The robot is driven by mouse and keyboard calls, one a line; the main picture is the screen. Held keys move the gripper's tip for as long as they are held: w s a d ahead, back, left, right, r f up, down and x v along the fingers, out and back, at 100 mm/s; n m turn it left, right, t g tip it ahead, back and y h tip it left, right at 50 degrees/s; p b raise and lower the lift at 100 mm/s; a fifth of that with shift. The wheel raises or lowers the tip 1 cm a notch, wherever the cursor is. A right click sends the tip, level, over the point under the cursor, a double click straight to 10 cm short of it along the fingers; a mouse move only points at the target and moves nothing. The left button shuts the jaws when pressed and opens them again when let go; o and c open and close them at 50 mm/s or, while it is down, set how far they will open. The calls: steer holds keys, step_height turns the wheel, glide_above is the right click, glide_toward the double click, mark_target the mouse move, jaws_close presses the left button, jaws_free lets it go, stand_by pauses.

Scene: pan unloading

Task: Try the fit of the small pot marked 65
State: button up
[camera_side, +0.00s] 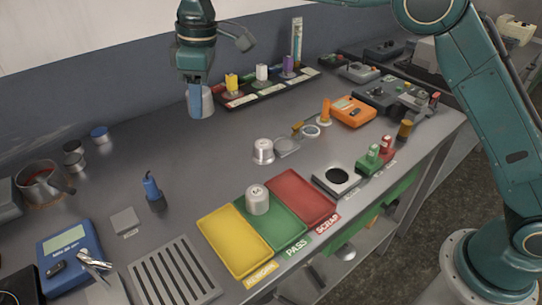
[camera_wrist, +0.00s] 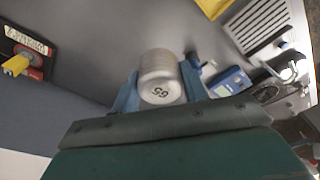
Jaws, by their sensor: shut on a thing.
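My gripper (camera_side: 200,108) is shut on a small silver pot (camera_side: 207,102) and holds it above the back part of the bench. In the wrist view the pot (camera_wrist: 160,78) sits between the two blue fingers of my gripper (camera_wrist: 160,90), and its pale end face shows a dark mark that reads as 65. A grey block with a round black opening (camera_side: 337,180) lies at the bench's front edge, right of the red tray, well away from my gripper. Nothing sits in that opening.
A yellow tray (camera_side: 222,250), a green PASS tray (camera_side: 290,240) and a red SCRAP tray (camera_side: 318,209) lie at the front. Another silver pot (camera_side: 257,200) stands in the green tray; one more (camera_side: 263,151) stands behind. A rack with coloured pieces (camera_side: 270,92) is at the back.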

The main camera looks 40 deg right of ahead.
steer(key=s+d+f+m, duration=0.1)
steer(key=s+d+f, duration=0.1)
steer(key=d, duration=0.3)
steer(key=s+d+f+m, duration=0.2)
steer(key=s+d+f, duration=0.1)
steer(key=s+d, duration=0.1)
steer(key=shift+d+f, duration=0.3)
steer(key=shift+d, duration=0.6)
steer(key=s+d+f, duration=0.2)
steer(key=s+d, duration=0.1)
steer(key=s, duration=0.1)
steer(key=s+d+f+m, duration=0.1)
steer(key=s+d+f, duration=0.1)
steer(key=s+d, duration=0.2)
steer(key=s+d+f+m, duration=0.1)
steer(key=s+d+f, duration=0.1)
steer(key=s+d, duration=0.2)
steer(key=shift+s+d+f+h, duration=0.1)
steer(key=shift+d+f+h, duration=0.1)
steer(key=shift+d+h, duration=0.1)
steer(key=shift+a+f, duration=0.1)
steer(key=shift+f, duration=0.2)
steer(key=shift+f, duration=1.85)
steer(key=shift+f, duration=0.55)
steer(key=o, duration=1.1)
steer(key=shift+r, duration=0.1)
